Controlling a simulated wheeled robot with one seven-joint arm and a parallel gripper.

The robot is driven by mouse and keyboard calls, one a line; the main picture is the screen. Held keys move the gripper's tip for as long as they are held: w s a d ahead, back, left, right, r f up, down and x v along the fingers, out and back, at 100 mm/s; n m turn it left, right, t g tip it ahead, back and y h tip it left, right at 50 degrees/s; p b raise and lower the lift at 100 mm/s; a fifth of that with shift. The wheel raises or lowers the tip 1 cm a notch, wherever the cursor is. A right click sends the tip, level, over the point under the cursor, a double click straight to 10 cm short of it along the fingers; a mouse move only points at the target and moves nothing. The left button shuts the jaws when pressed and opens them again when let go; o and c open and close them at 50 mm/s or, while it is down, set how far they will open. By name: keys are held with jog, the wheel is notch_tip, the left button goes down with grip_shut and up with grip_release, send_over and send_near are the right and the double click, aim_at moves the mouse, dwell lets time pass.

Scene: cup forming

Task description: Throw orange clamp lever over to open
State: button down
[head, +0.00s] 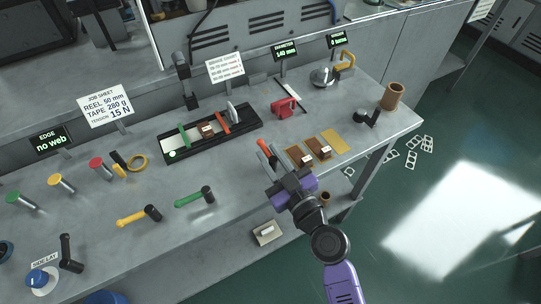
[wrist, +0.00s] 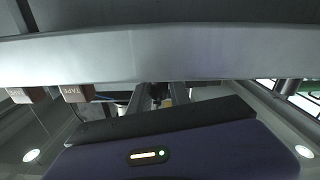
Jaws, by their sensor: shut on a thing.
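The orange lever (head: 264,146) shows as a short orange piece at the fingertips of my gripper (head: 268,158), over the middle of the grey bench. My gripper is shut on it, though the fingers hide its lower part and its base. Whether the lever stands upright or is thrown over cannot be told. In the wrist view, a pale grey bar crosses the picture and the fingers (wrist: 158,97) show only in part behind my purple housing, with a small dark piece between them.
A black track fixture (head: 245,126) with a green and an orange crossbar lies left of my gripper. A red block (head: 284,107) stands behind it. Brown pads (head: 298,156) lie close on the right. Green (head: 192,198) and yellow (head: 137,216) handled tools lie at front left.

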jog(key=shift+w+f+n+g+y+b, duration=0.15)
jog(key=shift+n+g+y+b, duration=0.55)
jog(key=shift+b, duration=1.45)
jog(key=n+y+b, duration=0.1)
jog(key=b, duration=0.2)
jog(key=shift+g, duration=0.4)
jog(key=shift+s+r+n+g+y+b, duration=0.25)
jog(key=shift+g+y+b, duration=0.3)
jog(key=shift+b, duration=0.3)
jog(key=shift+w, duration=0.1)
jog(key=c, duration=1.4)
grip_release()
jog(key=shift+c, duration=0.2)
jog(key=shift+f, duration=0.1)
jog(key=b+v, duration=0.1)
jog(key=v, duration=0.6)
jog(key=shift+s+d, duration=0.15)
jog(key=shift+s, duration=0.05)
jog(key=shift+s+d, duration=0.1)
